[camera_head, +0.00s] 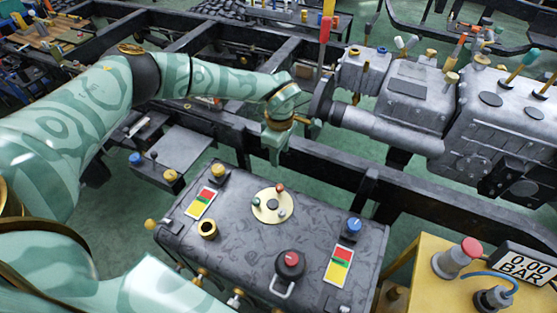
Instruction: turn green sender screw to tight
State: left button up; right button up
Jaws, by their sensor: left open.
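The tank (250,250) has a round cream sender plate (262,213) on its top. Small screws stand on the plate. A red-topped one (280,188) is at its far edge, and a small greenish one (257,202) at its left looks like the green sender screw, but it is too small to be sure. My left gripper (277,153) is open and empty, pointing down above and beyond the plate, near the tank's far edge. It is apart from the screws. My right gripper is not in view.
The tank top also bears a brass filler neck (207,228), a black cap with a red top (290,263) and a blue knob (353,226). Dark chassis rails (340,170) and a grey gearbox (415,95) lie beyond. A yellow stand (425,285) is at right.

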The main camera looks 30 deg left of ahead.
aim_at(256, 201)
jog(key=k, duration=1)
